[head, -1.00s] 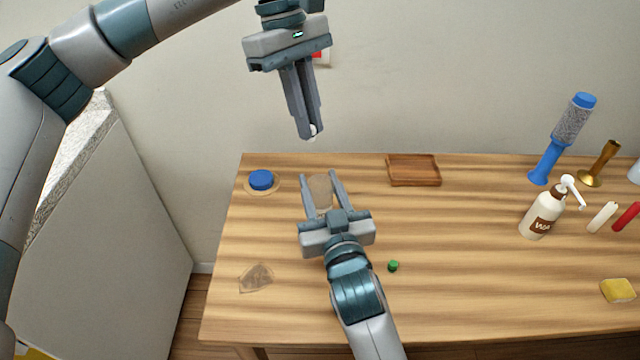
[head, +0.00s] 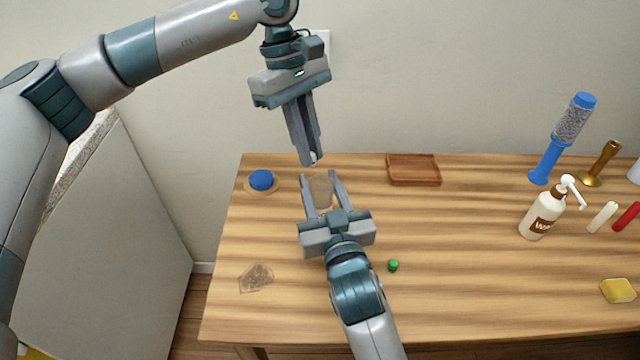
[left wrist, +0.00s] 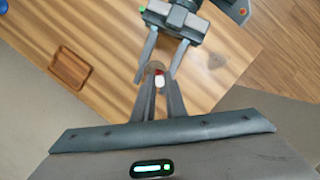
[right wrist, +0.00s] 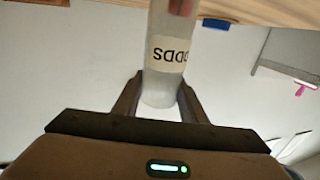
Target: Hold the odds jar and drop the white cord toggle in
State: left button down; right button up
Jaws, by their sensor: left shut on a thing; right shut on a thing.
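The odds jar (right wrist: 160,90) is clear, with a pale label reading "ODDS" that appears upside down in the right wrist view. My right gripper (head: 318,184) is shut on the jar above the left part of the table; the jar (head: 321,192) is partly hidden between its fingers in the head view. My left gripper (head: 311,162) points down just above the jar and is shut on the white cord toggle (left wrist: 159,82). In the left wrist view the toggle appears over the jar's mouth, with something red behind it. I cannot tell the exact height gap.
A blue lid-like disc (head: 261,180) and a clear flat piece (head: 256,278) lie on the left of the table. A wooden tray (head: 414,171) stands at the back. A small green piece (head: 393,265) lies near my right arm. A pump bottle (head: 541,214) stands at the right.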

pick_arm(q)
jog(key=c, duration=1.7)
grip_release()
jog(key=v, duration=1.2)
